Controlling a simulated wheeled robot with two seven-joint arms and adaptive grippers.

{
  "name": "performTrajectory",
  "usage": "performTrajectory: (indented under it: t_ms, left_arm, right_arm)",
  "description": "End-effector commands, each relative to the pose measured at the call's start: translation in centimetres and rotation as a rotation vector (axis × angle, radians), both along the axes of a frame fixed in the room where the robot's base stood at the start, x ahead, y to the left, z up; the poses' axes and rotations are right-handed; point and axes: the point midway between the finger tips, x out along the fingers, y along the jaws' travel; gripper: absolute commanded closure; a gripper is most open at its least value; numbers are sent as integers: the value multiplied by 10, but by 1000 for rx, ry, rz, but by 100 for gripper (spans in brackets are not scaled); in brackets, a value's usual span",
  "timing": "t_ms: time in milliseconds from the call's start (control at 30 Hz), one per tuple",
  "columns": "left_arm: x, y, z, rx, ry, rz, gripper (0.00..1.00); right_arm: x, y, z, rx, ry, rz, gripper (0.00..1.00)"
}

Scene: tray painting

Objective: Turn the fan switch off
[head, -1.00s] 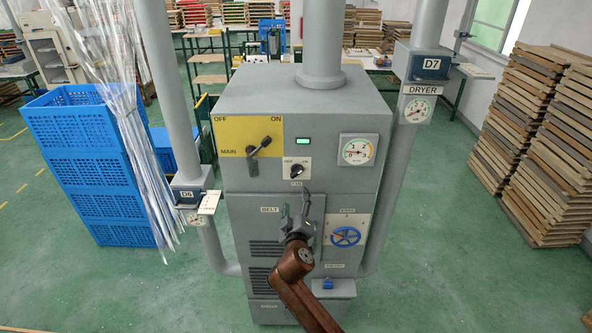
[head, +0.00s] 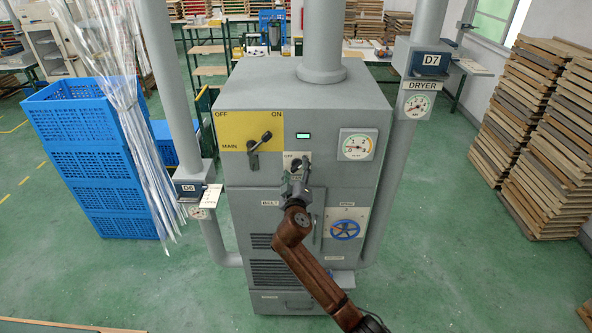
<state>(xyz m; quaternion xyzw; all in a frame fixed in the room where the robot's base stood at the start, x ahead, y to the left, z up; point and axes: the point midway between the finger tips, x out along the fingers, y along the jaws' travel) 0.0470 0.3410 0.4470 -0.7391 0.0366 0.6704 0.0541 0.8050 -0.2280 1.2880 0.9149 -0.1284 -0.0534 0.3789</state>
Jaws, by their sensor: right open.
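The fan switch (head: 289,161) is a small dark rotary knob on a white plate at the upper middle of the grey cabinet's front. My right gripper (head: 302,168) is open and right at the switch, its fingers covering most of the plate and knob. I cannot tell whether the fingers touch the knob or which way it points. The right arm rises from the bottom of the view. My left gripper is not in view.
Blue crates (head: 105,190) stand left, stacked wooden trays (head: 535,150) right.

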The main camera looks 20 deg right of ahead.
Motion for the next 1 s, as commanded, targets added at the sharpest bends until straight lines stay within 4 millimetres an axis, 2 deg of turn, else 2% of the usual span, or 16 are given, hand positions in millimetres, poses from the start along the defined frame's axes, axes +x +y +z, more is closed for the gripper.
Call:
performTrajectory:
  t_ms: [100,700,1000]
  left_arm:
    - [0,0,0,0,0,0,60]
    - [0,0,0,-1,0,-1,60]
    - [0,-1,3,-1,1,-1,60]
  right_arm:
    - [0,0,0,0,0,0,43]
    - [0,0,0,0,1,-1,85]
    - [0,0,0,-38,12,0,85]
